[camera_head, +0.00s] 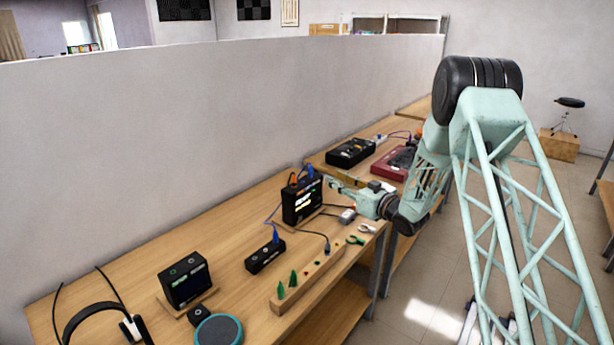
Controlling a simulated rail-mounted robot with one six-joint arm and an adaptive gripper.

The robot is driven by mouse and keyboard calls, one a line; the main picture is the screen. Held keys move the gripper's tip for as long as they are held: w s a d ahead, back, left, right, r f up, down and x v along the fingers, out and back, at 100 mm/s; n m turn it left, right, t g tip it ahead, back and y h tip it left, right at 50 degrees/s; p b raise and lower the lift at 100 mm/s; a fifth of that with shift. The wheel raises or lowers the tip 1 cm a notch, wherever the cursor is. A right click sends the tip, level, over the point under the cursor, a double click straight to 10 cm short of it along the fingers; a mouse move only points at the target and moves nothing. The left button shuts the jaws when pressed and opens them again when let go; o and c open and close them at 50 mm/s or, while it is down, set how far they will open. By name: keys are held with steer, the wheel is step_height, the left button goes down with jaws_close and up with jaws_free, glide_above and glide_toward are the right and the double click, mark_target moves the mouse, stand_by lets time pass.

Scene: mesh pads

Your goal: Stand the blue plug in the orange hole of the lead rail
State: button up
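The wooden lead rail (312,272) lies near the table's front edge. Green plugs stand at its near end, and small coloured holes run along its top; I cannot surely tell the orange one. One blue plug (310,172) is at the top of the upright black instrument (302,204), beside an orange plug (293,181). Another blue plug (276,236) stands upright in a low black box (264,257). My gripper (334,184) is just right of the instrument's top, close to its blue plug. Contact is unclear, and its fingers are too small to read.
A black display unit (186,281), a round teal-rimmed disc (218,331) and headphones (105,318) are at the near left. A tall partition (200,130) backs the table. Loose cables cross it.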

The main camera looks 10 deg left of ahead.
mark_target(312, 173)
steer(key=shift+s+a+f+y, duration=0.45)
steer(key=shift+a+f, duration=0.25)
steer(key=shift+f, duration=0.2)
steer(key=shift+a, duration=0.1)
steer(key=shift+b+x, duration=0.45)
steer(key=shift+x, duration=3.7)
steer(key=shift+w, duration=0.15)
steer(key=shift+f+b+x, duration=0.2)
steer(key=shift+b+x, duration=0.3)
steer(key=shift+x, duration=1.95)
steer(key=shift+w, duration=0.15)
steer(key=c, duration=0.9)
